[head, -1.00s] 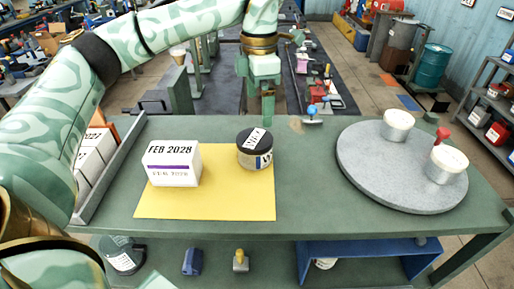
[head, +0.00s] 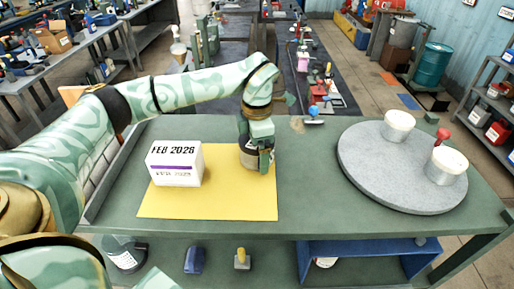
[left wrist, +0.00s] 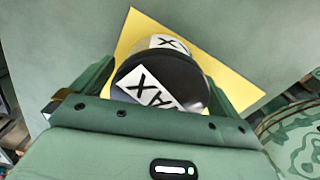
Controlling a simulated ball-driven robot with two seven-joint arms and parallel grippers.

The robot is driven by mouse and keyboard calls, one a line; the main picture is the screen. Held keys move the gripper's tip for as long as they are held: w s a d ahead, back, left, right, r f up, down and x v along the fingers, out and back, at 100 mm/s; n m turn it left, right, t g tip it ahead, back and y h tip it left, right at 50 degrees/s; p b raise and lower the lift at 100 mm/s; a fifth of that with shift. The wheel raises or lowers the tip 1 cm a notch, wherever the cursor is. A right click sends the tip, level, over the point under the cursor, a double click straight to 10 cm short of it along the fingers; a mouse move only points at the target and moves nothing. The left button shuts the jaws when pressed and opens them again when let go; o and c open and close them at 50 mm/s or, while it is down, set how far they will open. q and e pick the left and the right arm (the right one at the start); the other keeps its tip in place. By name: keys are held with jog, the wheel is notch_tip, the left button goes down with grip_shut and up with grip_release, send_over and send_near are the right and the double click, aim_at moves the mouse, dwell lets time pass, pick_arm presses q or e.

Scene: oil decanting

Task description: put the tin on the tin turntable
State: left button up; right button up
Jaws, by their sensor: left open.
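The tin (head: 248,160) stands upright on the yellow mat (head: 210,208), beside the date box. It has a black lid with a white lettered label, seen from above in the left wrist view (left wrist: 172,75). My left gripper (head: 259,158) is low over the tin and partly hides it in the head view. In the left wrist view its open fingers (left wrist: 158,92) are on either side of the tin; I cannot tell if they touch it. The grey round turntable (head: 385,172) lies at the right of the table. My right gripper is not in view.
Two white-lidded tins (head: 398,121) (head: 446,160) stand at the turntable's back and right; its front left is bare. A blue-handled stamp (head: 313,116) and a red knob (head: 444,134) are near the back.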

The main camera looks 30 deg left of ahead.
pick_arm(q)
jog(key=c, duration=1)
jog(key=shift+r, duration=0.15)
jog(key=c, duration=0.4)
